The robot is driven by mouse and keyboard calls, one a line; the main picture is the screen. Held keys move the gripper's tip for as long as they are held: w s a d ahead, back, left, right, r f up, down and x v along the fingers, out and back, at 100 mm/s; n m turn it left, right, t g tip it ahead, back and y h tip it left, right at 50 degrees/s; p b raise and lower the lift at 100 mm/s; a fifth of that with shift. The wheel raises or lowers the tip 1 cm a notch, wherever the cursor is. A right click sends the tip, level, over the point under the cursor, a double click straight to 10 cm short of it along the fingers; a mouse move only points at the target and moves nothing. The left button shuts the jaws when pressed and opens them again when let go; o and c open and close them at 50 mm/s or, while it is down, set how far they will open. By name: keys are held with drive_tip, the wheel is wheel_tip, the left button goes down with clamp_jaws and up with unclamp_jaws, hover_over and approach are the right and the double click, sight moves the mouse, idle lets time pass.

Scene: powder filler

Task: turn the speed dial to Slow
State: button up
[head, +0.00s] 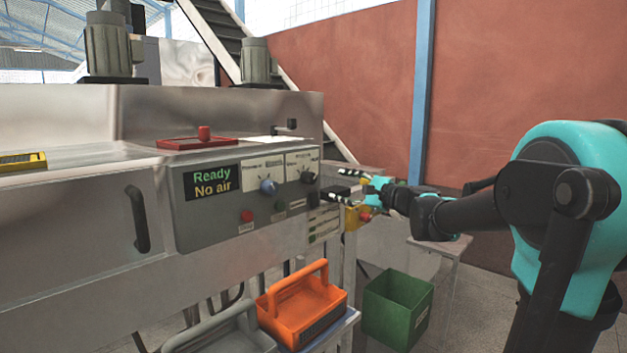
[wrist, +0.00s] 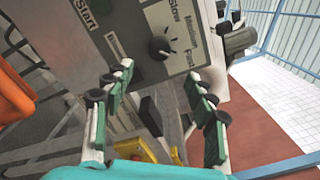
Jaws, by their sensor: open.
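The speed dial is a black knob (wrist: 159,48) on a white plate marked Slow, Medium and Fast in the wrist view. A small white mark on it seems to face the Fast side. In the head view the dial (head: 308,177) sits at the right end of the grey control panel (head: 215,215). My gripper (head: 340,183) is open and empty, just right of the panel. In the wrist view its fingers (wrist: 158,75) are spread, with the dial beyond the tips and roughly between them. They appear apart from it.
A red button (head: 247,216) is below. An orange tool carrier (head: 300,300) and green bin (head: 396,308) stand lower down. A red-and-yellow stop button (head: 363,215) is near my gripper.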

sight(313, 179)
drive_tip(key=x, duration=1.2)
drive_tip(key=shift+w+a, duration=0.15)
drive_tip(key=shift+a, duration=0.05)
drive_tip(key=c, duration=1.1)
drive_tip(key=shift+c, duration=0.2)
